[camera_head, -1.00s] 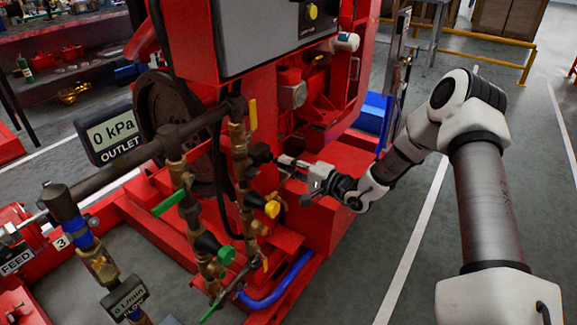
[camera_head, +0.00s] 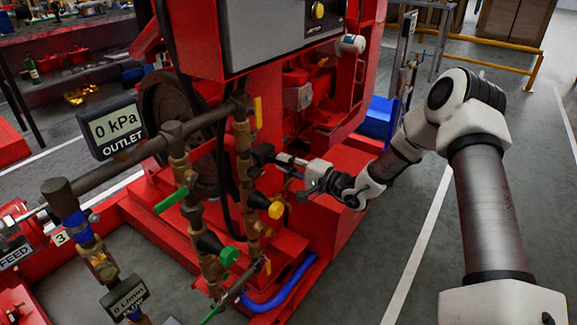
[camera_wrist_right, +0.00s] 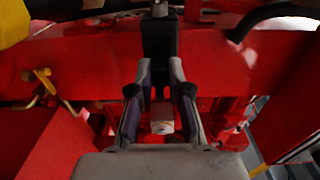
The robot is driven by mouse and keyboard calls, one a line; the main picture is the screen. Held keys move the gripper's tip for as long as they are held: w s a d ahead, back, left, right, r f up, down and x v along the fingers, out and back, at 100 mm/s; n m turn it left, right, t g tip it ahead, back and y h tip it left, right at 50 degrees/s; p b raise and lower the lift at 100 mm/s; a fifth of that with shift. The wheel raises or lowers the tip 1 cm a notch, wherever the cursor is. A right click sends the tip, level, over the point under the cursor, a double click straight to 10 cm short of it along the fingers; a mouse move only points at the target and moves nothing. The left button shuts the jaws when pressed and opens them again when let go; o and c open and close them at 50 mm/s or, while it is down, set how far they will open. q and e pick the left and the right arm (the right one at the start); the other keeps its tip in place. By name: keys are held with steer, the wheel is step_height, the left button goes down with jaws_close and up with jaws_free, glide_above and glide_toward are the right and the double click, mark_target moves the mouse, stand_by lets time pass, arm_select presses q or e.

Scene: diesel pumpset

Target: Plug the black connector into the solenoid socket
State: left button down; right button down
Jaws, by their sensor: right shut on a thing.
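My right gripper (camera_head: 284,160) reaches in from the right to the brass pipework on the front of the red pumpset. In the right wrist view, the right gripper (camera_wrist_right: 159,88) is shut on the black connector (camera_wrist_right: 159,45), which points away from the palm between the fingertips. In the head view a black block (camera_head: 263,153) sits at the fingertips, against the upright brass pipe (camera_head: 243,150). I cannot tell there where connector ends and solenoid begins, or whether they are joined. The socket face is hidden. My left gripper is not in view.
A black hose hangs beside the pipes. The outlet display (camera_head: 112,130) reads 0 kPa at left. The grey floor (camera_head: 400,235) at right is clear around my arm.

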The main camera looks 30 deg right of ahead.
steer(key=shift+w+a+b, duration=0.15)
steer(key=shift+w+b, duration=0.15)
steer(key=shift+w, duration=0.05)
steer(key=shift+r, duration=0.1)
steer(key=c, duration=1)
jaws_free()
steer(key=v, duration=1.1)
steer(key=shift+s, duration=0.4)
